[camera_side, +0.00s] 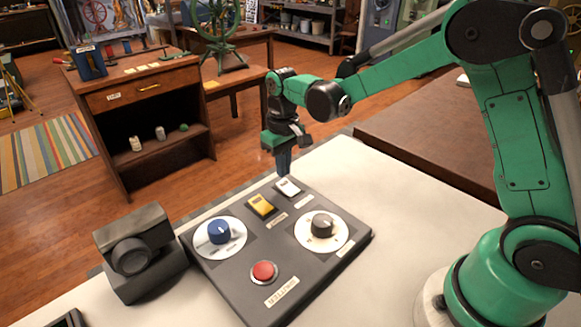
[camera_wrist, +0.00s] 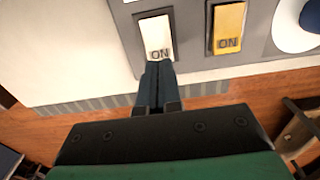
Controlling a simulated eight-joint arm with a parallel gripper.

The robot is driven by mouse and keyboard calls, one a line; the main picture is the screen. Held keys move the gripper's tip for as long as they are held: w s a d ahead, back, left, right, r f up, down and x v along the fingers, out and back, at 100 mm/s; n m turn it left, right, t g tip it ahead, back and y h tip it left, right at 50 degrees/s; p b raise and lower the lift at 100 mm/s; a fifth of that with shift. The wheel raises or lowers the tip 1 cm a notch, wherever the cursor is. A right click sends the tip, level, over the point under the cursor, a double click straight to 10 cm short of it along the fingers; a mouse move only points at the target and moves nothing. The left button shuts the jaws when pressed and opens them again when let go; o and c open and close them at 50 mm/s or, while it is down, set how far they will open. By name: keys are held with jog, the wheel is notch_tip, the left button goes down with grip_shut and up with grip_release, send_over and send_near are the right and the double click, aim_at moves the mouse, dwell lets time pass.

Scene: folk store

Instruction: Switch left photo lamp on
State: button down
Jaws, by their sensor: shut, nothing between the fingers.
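A dark control panel (camera_side: 278,238) lies on the pale tabletop. A white rocker switch (camera_side: 287,187) sits at its far edge, and a yellow rocker switch (camera_side: 262,206) sits beside it to the left. In the wrist view the white switch (camera_wrist: 155,35) and the yellow switch (camera_wrist: 228,27) each show "ON" at the end nearer my gripper. My gripper (camera_side: 285,172) points down, shut and empty. Its tips (camera_wrist: 157,66) are at the "ON" end of the white switch; I cannot tell whether they touch it. The small labels are too blurred to tell which switch is the left lamp.
The panel also has a blue knob (camera_side: 219,231), a black knob (camera_side: 322,225) and a red button (camera_side: 263,272). A dark camera-like block (camera_side: 140,253) stands left of the panel. A wooden cabinet (camera_side: 142,118) stands beyond the table. Bare tabletop lies right of the panel.

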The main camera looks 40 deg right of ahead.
aim_at(285, 184)
jog(key=shift+f, duration=1.15)
dwell(0.4)
jog(key=shift+r, duration=3.55)
jog(key=shift+s+r, duration=0.15)
jog(key=shift+r, duration=0.05)
jog(key=s+r+t, duration=0.3)
jog(key=s+t, duration=0.4)
jog(key=s, duration=0.4)
jog(key=shift+s+a+r, duration=0.15)
jog(key=shift+s+a, duration=0.1)
jog(key=shift+s, duration=0.15)
